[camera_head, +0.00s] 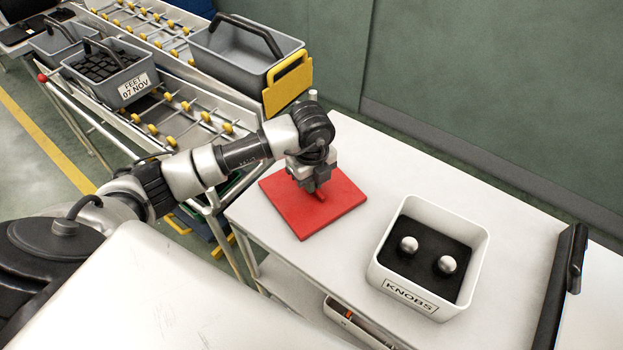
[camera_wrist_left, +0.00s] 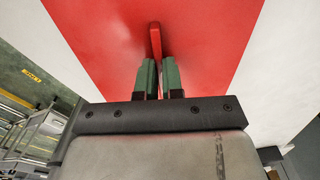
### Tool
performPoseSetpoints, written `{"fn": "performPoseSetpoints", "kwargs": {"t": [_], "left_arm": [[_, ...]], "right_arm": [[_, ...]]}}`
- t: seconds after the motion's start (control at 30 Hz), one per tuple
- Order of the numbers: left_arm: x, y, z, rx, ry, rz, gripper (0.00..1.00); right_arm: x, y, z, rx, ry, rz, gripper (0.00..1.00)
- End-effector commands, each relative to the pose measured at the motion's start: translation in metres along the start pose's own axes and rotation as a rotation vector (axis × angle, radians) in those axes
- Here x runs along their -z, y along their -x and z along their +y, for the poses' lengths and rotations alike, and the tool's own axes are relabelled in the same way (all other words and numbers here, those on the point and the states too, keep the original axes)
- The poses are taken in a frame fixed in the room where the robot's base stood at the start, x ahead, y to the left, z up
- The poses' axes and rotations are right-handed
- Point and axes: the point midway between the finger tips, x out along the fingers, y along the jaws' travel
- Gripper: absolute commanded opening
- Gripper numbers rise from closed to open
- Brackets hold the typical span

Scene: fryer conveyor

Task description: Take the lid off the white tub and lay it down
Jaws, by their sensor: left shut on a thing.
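The white tub (camera_head: 477,240) stands open on the white table, with a KNOBS label on its front and two silver knobs on black lining inside. The red square lid (camera_head: 285,208) is on the table to the left of the tub, apart from it, and looks flat on the surface. My left gripper (camera_head: 318,193) is over the lid's middle. In the left wrist view, the fingers (camera_wrist_left: 158,75) are shut on the upright red handle of the lid (camera_wrist_left: 90,30). My right gripper is not in view.
A grey bin with a yellow plate (camera_head: 235,45) and a FEET bin (camera_head: 82,85) stand on the roller conveyor at the left. A black bar (camera_head: 565,285) edges the table's right end. The white table (camera_head: 400,160) is clear between lid and tub.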

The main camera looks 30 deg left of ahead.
Motion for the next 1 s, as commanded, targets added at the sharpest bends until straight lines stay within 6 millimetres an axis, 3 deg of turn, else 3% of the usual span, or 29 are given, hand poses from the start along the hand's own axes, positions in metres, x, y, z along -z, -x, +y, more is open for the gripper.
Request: {"fn": "performPoseSetpoints", "kwargs": {"t": [0.3,0.33,0.5,0.83,1.0], "left_arm": [[0.0,-0.002,0.0,0.0,0.0,0.0,0.0],[0.0,-0.002,0.0,0.0,0.0,0.0,0.1],[0.0,-0.002,0.0,-0.001,0.0,0.0,0.36],[0.0,0.001,0.0,0.0,0.0,-0.001,0.37],[-0.001,0.023,-0.001,0.004,-0.002,-0.003,0.37]], "right_arm": [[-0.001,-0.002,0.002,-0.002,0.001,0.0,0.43],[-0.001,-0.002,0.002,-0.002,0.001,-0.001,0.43],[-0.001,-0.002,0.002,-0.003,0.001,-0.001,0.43],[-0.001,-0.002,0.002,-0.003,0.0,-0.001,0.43],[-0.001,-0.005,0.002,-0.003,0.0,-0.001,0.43]]}}
